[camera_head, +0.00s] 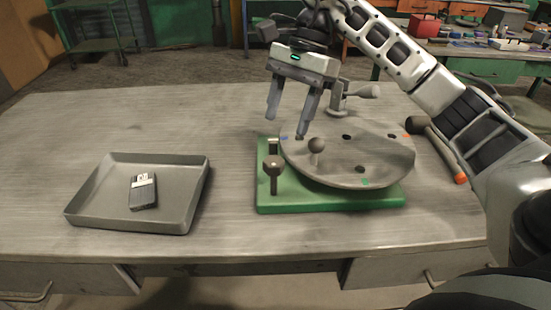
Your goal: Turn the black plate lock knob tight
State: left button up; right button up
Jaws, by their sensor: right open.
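A dark round knob (273,163) stands on a short post at the front left of the green base (330,200); it looks like the plate lock knob, though its colour reads dark brown. A round grey plate (375,165) with dark holes and coloured marks sits tilted over the base. A grey ball knob (316,145) stands on the plate's left part. My right gripper (286,125) is open and empty, pointing down above the plate's back left edge, behind and above the dark knob. My left gripper is out of view.
A grey tray (84,193) holding a small dark device (143,192) stands at left. A lever (350,93) stands behind the plate. A hammer-like tool (440,146) lies to its right. The bench (225,120) between tray and base is clear.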

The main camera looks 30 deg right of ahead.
aim_at(275, 160)
jog(key=x, duration=0.8)
jog(key=shift+a+f+p, duration=0.15)
jog(key=shift+f+p, duration=0.1)
jog(key=shift+p, duration=0.05)
jog(key=c, duration=1)
